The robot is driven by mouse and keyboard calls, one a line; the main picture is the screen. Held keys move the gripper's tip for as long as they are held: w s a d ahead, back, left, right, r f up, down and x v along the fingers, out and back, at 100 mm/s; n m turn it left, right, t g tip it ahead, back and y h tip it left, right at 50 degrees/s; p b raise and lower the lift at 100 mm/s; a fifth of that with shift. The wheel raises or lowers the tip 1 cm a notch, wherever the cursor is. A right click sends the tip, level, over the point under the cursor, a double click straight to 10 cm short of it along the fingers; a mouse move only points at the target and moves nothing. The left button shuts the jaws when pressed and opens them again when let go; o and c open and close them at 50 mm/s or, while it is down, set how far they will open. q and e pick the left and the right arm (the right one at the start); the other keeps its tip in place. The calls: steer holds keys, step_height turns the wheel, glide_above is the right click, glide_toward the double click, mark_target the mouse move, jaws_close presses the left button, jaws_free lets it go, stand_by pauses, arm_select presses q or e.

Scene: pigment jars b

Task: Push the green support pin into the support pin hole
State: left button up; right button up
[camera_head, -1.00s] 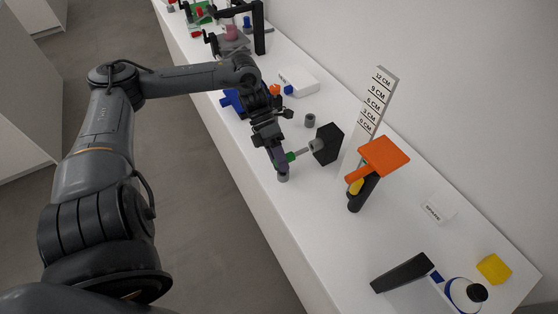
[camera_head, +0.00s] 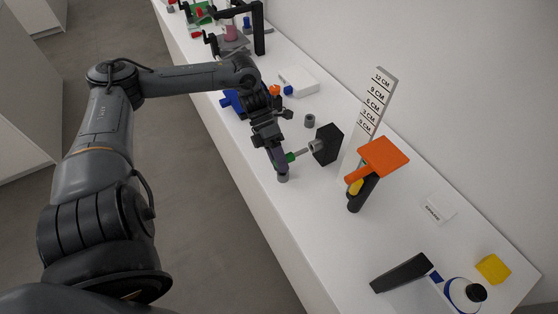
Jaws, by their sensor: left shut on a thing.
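The green support pin (camera_head: 291,157) has a green head and a grey shaft (camera_head: 300,153) that points right toward a black block (camera_head: 328,144). A grey round collar (camera_head: 315,146) sits on the block's left face, and the shaft's tip is at or in it; how deep cannot be told. My left gripper (camera_head: 283,162) is shut on the green pin at its head. The fingers partly hide the head. A small grey cylinder (camera_head: 283,178) stands on the table just below the gripper. My right gripper is not in view.
An orange plate on a black stand (camera_head: 384,157) and a ruler marked in CM (camera_head: 378,92) stand right of the block. A small grey ring (camera_head: 309,121) lies behind. A blue object (camera_head: 232,100) is beside my left arm. The front right of the table holds a yellow cube (camera_head: 493,269) and a bottle (camera_head: 465,293).

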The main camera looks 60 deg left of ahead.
arm_select(q)
steer(key=shift+w+f+b, duration=0.1)
steer(key=shift+b, duration=0.2)
stand_by(0.6)
steer(key=shift+w+a+b, duration=0.15)
steer(key=shift+w+b, duration=0.1)
steer(key=shift+b, duration=0.8)
steer(key=shift+w+b, duration=0.2)
steer(key=shift+b, duration=0.75)
steer(key=shift+w+a+b, duration=0.15)
steer(key=shift+b, duration=0.75)
steer(key=shift+b, duration=0.75)
steer(key=shift+r+p, duration=0.25)
steer(key=shift+p, duration=1.65)
steer(key=shift+s+f+p, duration=0.1)
steer(key=shift+s+p, duration=0.15)
steer(key=shift+p, duration=0.35)
